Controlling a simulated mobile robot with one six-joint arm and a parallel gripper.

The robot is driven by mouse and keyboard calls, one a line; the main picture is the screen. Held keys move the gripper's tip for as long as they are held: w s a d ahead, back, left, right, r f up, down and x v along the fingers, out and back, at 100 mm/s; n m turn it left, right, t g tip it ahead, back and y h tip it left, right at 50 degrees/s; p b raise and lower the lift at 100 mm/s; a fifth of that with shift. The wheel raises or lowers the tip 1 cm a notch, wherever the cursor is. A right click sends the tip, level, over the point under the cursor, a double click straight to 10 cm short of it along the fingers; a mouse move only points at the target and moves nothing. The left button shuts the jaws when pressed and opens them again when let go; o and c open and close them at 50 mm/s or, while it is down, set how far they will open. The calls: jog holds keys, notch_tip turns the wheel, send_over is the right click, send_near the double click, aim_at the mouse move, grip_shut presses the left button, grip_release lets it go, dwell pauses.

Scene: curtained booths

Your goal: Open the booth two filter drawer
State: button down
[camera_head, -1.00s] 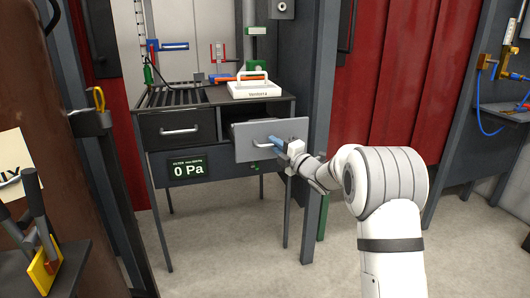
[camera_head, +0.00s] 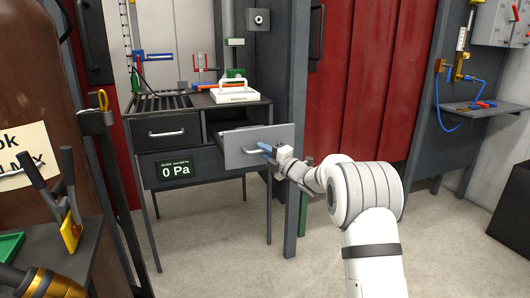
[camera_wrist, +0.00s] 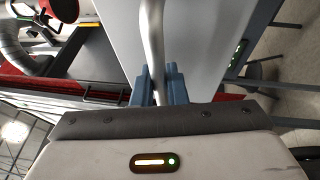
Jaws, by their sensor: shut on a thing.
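The filter drawer (camera_head: 236,155) has a light grey front and stands out from the right bay of a dark bench (camera_head: 190,165). A dark opening shows above and behind its front. My gripper (camera_head: 264,148) has its blue fingers shut on the drawer's handle (camera_head: 253,151). In the wrist view the handle (camera_wrist: 152,35) is a pale bar passing between the two blue fingers (camera_wrist: 160,85), with the drawer front (camera_wrist: 205,40) behind it. The drawer's inside is mostly hidden by its front.
A closed dark drawer (camera_head: 166,133) is on the left of the bench, above a display (camera_head: 174,170) reading 0 Pa. A white device (camera_head: 235,93) stands on the bench top. A dark post (camera_head: 297,130) and red curtain (camera_head: 360,90) are to the right. Floor (camera_head: 215,255) in front is clear.

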jog(key=c, duration=1.7)
grip_release()
jog(key=shift+w+d, duration=0.1)
jog(key=shift+d, duration=0.1)
jog(key=shift+c, duration=0.2)
jog(key=shift+o, duration=1.4)
jog(key=shift+a, duration=0.15)
jog(key=p+v, duration=0.1)
jog(key=v, duration=0.7)
jog(key=shift+p, duration=0.4)
